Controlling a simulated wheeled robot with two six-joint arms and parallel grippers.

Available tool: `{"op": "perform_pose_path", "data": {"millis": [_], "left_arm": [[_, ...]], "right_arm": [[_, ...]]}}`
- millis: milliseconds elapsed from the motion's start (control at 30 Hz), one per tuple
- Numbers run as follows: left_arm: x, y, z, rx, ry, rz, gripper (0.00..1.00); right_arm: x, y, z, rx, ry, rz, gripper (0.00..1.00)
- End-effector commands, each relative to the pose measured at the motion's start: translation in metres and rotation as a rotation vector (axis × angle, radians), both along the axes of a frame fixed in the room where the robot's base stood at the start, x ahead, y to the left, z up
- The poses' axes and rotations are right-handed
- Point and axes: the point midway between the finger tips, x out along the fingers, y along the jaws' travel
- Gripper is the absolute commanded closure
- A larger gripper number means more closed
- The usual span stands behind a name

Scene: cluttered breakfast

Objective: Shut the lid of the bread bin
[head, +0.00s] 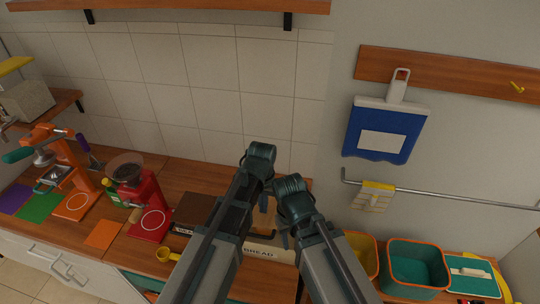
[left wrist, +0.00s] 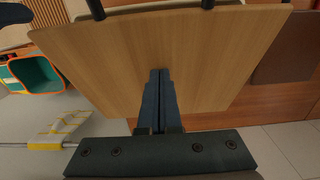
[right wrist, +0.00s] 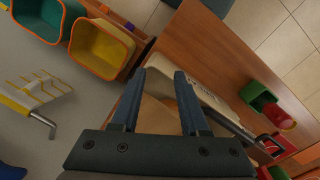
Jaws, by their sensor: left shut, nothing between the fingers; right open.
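The cream bread bin (head: 285,252), marked BREAD, stands on the counter, largely hidden behind my arms in the head view. Part of it shows in the right wrist view (right wrist: 207,92). Its light wooden lid fills much of the left wrist view (left wrist: 150,50), with dark fittings at the top edge. The lid's angle is hard to tell. My left gripper (left wrist: 160,73) is shut and empty, in front of the wooden face; I cannot tell if it touches. My right gripper (right wrist: 160,73) is open and empty near the bin.
A brown box (head: 195,209) and a red grinder (head: 141,198) stand left of the bin. A yellow scoop (head: 167,254) lies in front. Yellow (head: 363,252) and teal (head: 417,264) containers stand to the right. A rail with a cloth (head: 373,196) is on the wall.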

Motion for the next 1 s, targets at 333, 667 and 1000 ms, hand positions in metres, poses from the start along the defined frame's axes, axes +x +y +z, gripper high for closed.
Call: {"op": "perform_pose_path", "data": {"millis": [333,667,1000], "left_arm": [[-0.006,0.001,-0.014,0.000,0.000,0.000,1.00],[-0.013,0.002,-0.023,0.000,0.001,0.000,1.00],[-0.017,0.003,-0.040,0.000,0.000,0.000,1.00]], "right_arm": [[0.000,0.000,-0.014,0.000,0.000,0.000,0.55],[0.001,0.000,-0.023,0.001,-0.002,0.000,0.55],[0.002,0.001,-0.040,0.000,-0.004,0.001,0.55]]}}
